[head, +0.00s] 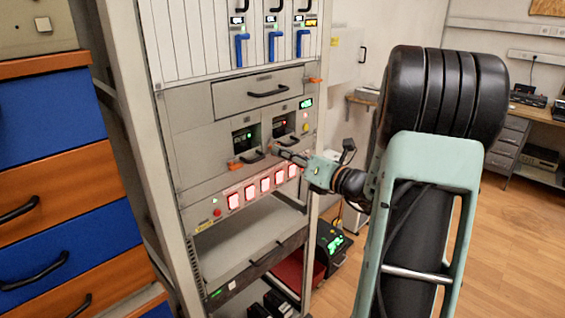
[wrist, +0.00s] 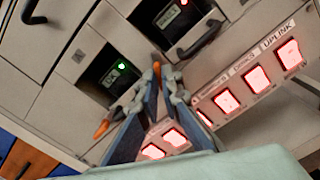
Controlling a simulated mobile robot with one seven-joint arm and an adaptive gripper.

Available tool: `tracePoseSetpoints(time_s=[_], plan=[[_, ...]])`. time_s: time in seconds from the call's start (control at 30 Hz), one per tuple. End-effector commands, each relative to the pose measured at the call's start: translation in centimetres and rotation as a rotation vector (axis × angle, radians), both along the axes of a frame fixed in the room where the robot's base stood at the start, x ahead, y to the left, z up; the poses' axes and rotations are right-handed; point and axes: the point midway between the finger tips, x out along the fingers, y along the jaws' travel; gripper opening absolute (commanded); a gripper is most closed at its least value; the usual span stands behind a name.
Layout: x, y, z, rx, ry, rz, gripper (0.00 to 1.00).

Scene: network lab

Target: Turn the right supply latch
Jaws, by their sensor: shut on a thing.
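The right supply (head: 285,124) is a dark recess with a small red light, in the grey rack's middle panel; it also shows at the top of the wrist view (wrist: 183,12). The right supply latch (wrist: 156,57) shows as a small orange tip between the fingertips of my gripper (wrist: 164,72); the fingers hide most of it. My gripper (head: 280,152) is shut on it, just below the right supply. In the head view I cannot make out the latch. The left supply (head: 245,138) has a green light, and its orange latch (wrist: 102,129) stands free in the wrist view.
Black handles project close by, one at the right supply (wrist: 199,41). A row of lit red switches (head: 265,184) lies just below my gripper. A closed drawer (head: 262,93) is above. Blue and orange drawers (head: 45,105) stand left. Floor at right is open.

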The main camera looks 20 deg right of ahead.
Motion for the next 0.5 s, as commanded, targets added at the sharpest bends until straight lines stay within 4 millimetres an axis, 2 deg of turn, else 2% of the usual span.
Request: tracePoseSetpoints(time_s=[0.03, 0.5], plan=[[0.00, 0.04, -0.53, -0.045, -0.018, 0.000, 0.00], [-0.01, 0.02, -0.40, -0.384, -0.141, 0.001, 0.00]])
